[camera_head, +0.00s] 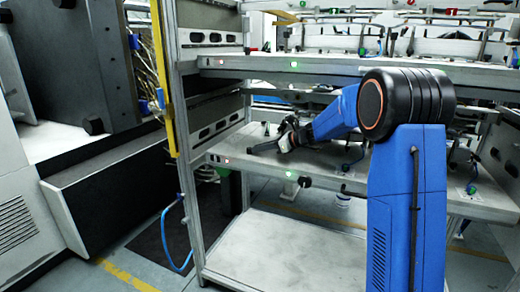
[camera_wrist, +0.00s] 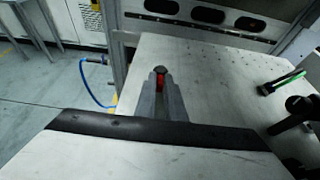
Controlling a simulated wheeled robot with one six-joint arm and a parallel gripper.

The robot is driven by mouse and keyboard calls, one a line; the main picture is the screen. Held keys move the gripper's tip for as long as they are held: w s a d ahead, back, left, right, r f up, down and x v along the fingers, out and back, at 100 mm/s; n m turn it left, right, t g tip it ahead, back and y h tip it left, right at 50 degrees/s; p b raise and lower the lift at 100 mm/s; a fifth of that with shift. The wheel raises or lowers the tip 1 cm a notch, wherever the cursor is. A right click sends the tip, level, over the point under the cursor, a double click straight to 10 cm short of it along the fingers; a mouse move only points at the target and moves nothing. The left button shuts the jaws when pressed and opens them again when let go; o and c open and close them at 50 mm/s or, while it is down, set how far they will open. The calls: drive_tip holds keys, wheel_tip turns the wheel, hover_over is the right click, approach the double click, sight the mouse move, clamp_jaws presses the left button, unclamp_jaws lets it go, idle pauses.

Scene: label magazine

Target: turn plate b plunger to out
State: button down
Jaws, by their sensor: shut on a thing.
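My gripper (camera_wrist: 160,92) shows in the middle of the wrist view, its two grey fingers close together on a small plunger (camera_wrist: 160,69) with a dark round top. A bit of red shows between the fingers. The rest of the plunger is hidden by the fingers. In the head view my gripper (camera_head: 287,138) is small and low over the left part of the middle shelf plate (camera_head: 225,149). The plunger cannot be made out there. I cannot read any plate letter or the plunger's position.
The middle shelf's front edge carries a small red light, a green light (camera_head: 288,174) and a black knob (camera_head: 304,182). A yellow upright (camera_head: 165,80) stands at the rack's left. In the wrist view, black fittings and a green-handled piece (camera_wrist: 284,81) are at right. A blue hose (camera_head: 167,235) hangs left.

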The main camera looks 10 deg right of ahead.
drive_tip(key=shift+w+d+n, duration=0.1)
drive_tip(key=shift+n, duration=0.2)
drive_tip(key=shift+w+d+n+g+y, duration=0.25)
drive_tip(key=shift+w+n+g+y, duration=0.15)
drive_tip(key=shift+n+g+y, duration=0.55)
drive_tip(key=shift+w+d+n+g+y, duration=0.15)
drive_tip(key=shift+w+n+g, duration=0.25)
drive_tip(key=shift+n+g, duration=0.7)
drive_tip(key=shift+w+n+g+y, duration=0.2)
drive_tip(key=shift+w+n+g, duration=0.15)
drive_tip(key=shift+n+g, duration=0.65)
drive_tip(key=shift+g, duration=0.35)
drive_tip(key=c, duration=1.8)
unclamp_jaws()
drive_tip(key=shift+c, duration=0.2)
drive_tip(key=shift+d, duration=0.1)
drive_tip(key=v, duration=0.7)
drive_tip(key=shift+d+r, duration=0.1)
drive_tip(key=shift+d, duration=0.05)
